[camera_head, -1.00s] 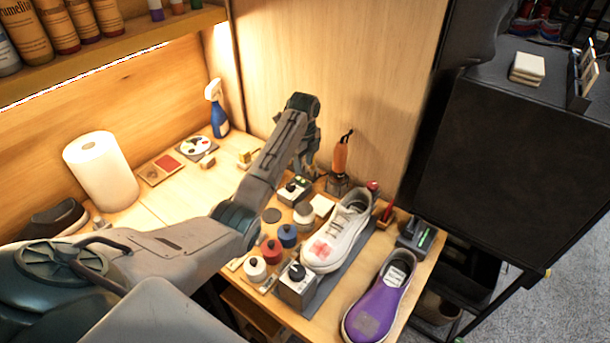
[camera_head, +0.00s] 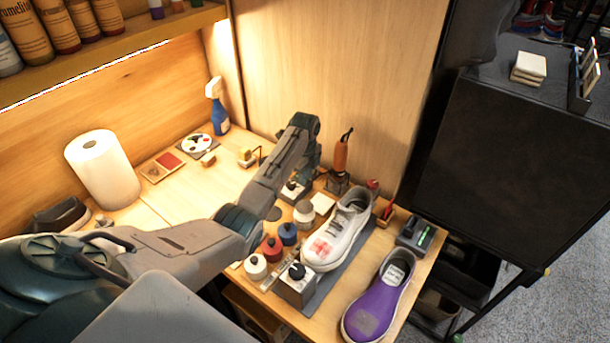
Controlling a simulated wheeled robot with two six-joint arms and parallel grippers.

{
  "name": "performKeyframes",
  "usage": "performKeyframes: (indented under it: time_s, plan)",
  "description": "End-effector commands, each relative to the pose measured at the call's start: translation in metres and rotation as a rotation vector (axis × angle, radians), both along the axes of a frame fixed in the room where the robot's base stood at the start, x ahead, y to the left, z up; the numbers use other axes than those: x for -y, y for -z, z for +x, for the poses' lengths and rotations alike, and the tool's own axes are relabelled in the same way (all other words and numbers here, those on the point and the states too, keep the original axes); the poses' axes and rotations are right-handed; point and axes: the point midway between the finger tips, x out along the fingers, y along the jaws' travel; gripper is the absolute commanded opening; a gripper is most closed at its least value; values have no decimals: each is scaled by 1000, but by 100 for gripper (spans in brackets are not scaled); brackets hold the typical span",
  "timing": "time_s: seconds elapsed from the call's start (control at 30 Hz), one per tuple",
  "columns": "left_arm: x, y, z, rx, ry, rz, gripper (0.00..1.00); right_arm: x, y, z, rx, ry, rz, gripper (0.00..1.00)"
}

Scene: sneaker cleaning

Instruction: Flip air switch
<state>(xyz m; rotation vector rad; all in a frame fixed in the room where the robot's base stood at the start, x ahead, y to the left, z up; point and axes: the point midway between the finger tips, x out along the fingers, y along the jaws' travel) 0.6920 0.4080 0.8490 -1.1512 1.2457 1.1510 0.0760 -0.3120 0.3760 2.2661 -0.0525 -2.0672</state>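My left arm reaches in from the left, and my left gripper (camera_head: 302,180) points down at the back of the workbench, beside the wooden side wall. A second grey box with a black knob (camera_head: 297,272) stands at the front of the shoe mat. Which box is the air switch is not labelled legibly. My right gripper is not in view.
A white sneaker with a red patch (camera_head: 338,236) lies on a grey mat, a purple sneaker (camera_head: 378,305) in front. An orange-handled tool (camera_head: 341,155) stands close right of the gripper. Several small jars (camera_head: 287,235) stand left of the sneaker. A paper roll (camera_head: 102,168) stands further left.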

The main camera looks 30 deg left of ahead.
Motion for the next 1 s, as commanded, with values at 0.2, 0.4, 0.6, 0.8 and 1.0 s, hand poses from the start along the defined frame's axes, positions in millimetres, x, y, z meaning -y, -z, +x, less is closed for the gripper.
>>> performKeyframes:
  time_s: [0.2, 0.4, 0.6, 0.8, 1.0]
  plan:
    - [-4, -3, 0, -6, -2, -54, 0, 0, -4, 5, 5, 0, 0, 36]
    - [-9, -2, 1, -19, -4, -219, 0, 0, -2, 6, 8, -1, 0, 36]
    - [-12, -2, 1, -27, -2, -341, 0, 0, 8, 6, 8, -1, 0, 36]
    - [-12, -4, 1, -28, -1, -365, 0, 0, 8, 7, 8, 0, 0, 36]
    - [-12, -4, 1, -28, -1, -364, 22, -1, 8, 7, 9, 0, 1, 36]
